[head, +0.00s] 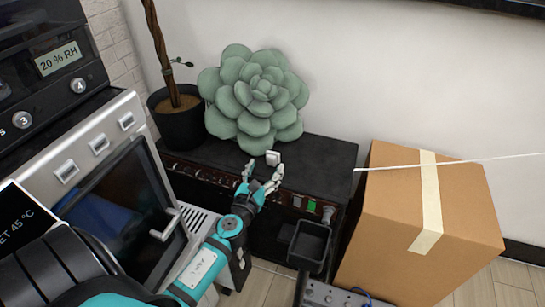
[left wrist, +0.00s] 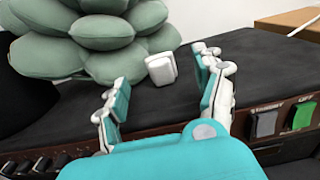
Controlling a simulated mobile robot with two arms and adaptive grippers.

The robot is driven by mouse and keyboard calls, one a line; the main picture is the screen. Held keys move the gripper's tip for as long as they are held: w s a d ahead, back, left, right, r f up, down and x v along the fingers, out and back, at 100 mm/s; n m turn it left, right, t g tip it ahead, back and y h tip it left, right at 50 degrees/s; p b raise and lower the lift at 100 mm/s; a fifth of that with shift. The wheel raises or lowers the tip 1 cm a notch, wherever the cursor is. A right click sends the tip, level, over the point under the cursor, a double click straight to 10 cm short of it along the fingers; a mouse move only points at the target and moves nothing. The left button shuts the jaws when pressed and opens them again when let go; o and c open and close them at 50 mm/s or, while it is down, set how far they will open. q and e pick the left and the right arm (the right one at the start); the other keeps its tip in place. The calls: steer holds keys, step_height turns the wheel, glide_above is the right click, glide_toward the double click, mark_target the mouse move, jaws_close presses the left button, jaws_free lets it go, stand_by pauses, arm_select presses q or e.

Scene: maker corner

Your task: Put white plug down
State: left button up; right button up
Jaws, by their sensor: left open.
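The white plug (head: 273,158) rests on the black top of a low cabinet (head: 325,154), just in front of the green succulent cushion. It also shows in the left wrist view (left wrist: 161,69), a little beyond and between my fingertips. My left gripper (head: 261,177) is open around empty space, its fingers pointing at the plug. In the left wrist view its fingers (left wrist: 158,75) stand apart, and neither visibly holds the plug. My right gripper is not in view.
The green succulent cushion (head: 254,97) and a potted plant (head: 180,123) stand behind. A cardboard box (head: 400,215) stands at the right, with a white cord (head: 460,160) across it. A machine (head: 115,190) stands at the left. The cabinet top right of the plug is clear.

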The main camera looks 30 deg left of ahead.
mark_target(271, 157)
arm_select(q)
steer(key=shift+x, duration=3.05)
steer(key=shift+r, duration=0.1)
steer(key=c, duration=1.4)
